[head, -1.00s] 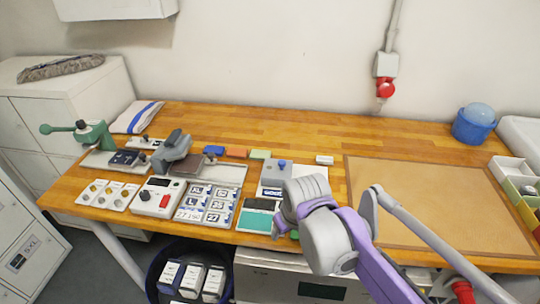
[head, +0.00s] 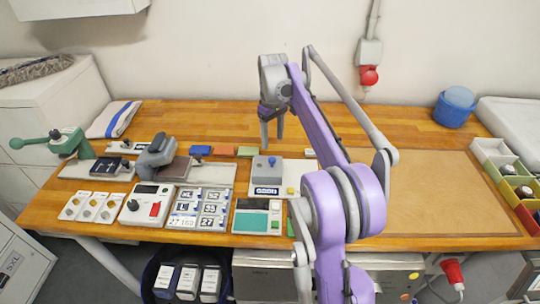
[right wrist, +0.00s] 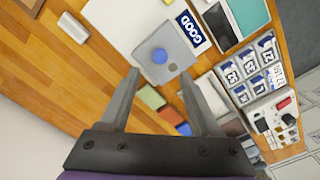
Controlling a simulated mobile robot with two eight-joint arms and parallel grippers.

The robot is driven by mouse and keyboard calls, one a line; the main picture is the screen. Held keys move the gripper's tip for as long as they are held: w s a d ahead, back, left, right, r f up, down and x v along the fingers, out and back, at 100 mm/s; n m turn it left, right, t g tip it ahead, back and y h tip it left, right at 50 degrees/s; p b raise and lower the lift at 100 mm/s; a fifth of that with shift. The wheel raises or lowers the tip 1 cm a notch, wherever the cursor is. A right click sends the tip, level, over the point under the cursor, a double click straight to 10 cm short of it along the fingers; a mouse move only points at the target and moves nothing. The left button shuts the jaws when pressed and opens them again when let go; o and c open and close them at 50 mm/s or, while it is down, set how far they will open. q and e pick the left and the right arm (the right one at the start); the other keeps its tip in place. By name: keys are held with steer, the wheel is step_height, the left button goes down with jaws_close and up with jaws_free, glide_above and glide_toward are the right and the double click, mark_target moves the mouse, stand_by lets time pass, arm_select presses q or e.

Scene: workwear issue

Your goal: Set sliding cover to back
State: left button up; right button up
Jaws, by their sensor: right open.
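The sliding cover (head: 259,176) is a grey plate with a round blue knob (head: 272,161), lying on a white board towards the front middle of the table. A blue label reading GOOD (head: 267,190) shows at its front edge. In the right wrist view the cover (right wrist: 177,48) and its blue knob (right wrist: 159,56) appear just beyond my fingertips. My right gripper (head: 272,143) is open and empty, pointing down above the table behind the cover, apart from the knob. Its fingers also frame the right wrist view (right wrist: 160,78). My left gripper is not in view.
Small coloured blocks (head: 223,151) lie behind. A tan mat (head: 440,190) is clear at right.

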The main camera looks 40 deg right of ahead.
mark_target(273, 159)
step_height(273, 159, down, 8)
steer(key=shift+f, duration=0.15)
stand_by(0.3)
jaws_close()
stand_by(1.3)
